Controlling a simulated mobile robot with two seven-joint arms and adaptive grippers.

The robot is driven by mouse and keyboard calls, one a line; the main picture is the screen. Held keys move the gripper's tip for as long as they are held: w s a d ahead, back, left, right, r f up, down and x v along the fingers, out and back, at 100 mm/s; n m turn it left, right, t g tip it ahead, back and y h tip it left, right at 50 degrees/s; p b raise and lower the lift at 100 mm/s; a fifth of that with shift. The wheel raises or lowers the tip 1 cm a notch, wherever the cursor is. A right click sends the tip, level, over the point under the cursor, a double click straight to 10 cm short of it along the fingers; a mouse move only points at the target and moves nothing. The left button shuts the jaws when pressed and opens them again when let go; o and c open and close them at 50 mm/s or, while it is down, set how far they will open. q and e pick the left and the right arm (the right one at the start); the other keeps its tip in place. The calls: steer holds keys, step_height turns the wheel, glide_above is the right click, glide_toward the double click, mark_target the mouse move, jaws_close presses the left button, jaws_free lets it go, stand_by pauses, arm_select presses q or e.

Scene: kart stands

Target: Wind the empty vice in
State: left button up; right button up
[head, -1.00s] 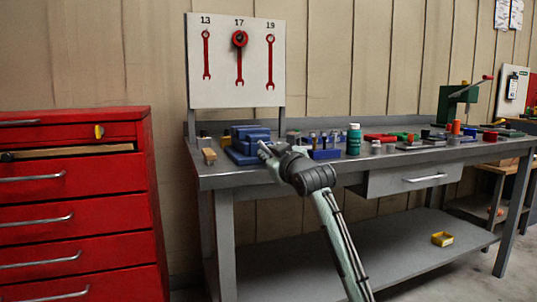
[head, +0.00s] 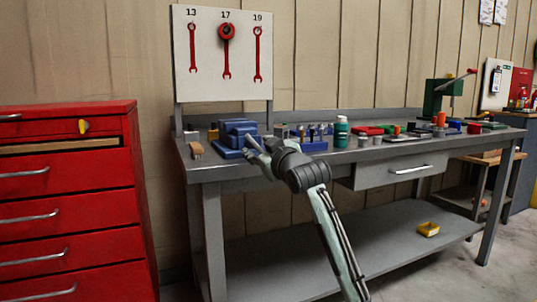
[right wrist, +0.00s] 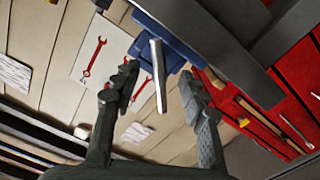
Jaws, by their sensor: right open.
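The blue vice (head: 236,134) stands on the left end of the grey workbench. In the right wrist view the vice's blue body (right wrist: 174,50) is at the top, with a pale grey bar, which looks like its handle (right wrist: 158,78), pointing down between my fingers. My right gripper (head: 259,147) is at the vice's front right. Its two fingers are spread either side of the bar, with no clear contact in the right wrist view (right wrist: 160,80). The vice's jaw gap is too small to make out. My left gripper is not in view.
A wooden-handled brush (head: 196,149) lies left of the vice. Right of it stand a blue tool rack (head: 314,146) and a green bottle (head: 341,132). A board with red spanners (head: 222,55) rises behind. A red drawer cabinet (head: 75,190) stands left of the bench.

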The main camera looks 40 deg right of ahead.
steer(key=v, duration=0.9)
steer(key=shift+s, duration=0.25)
steer(key=shift+a, duration=0.1)
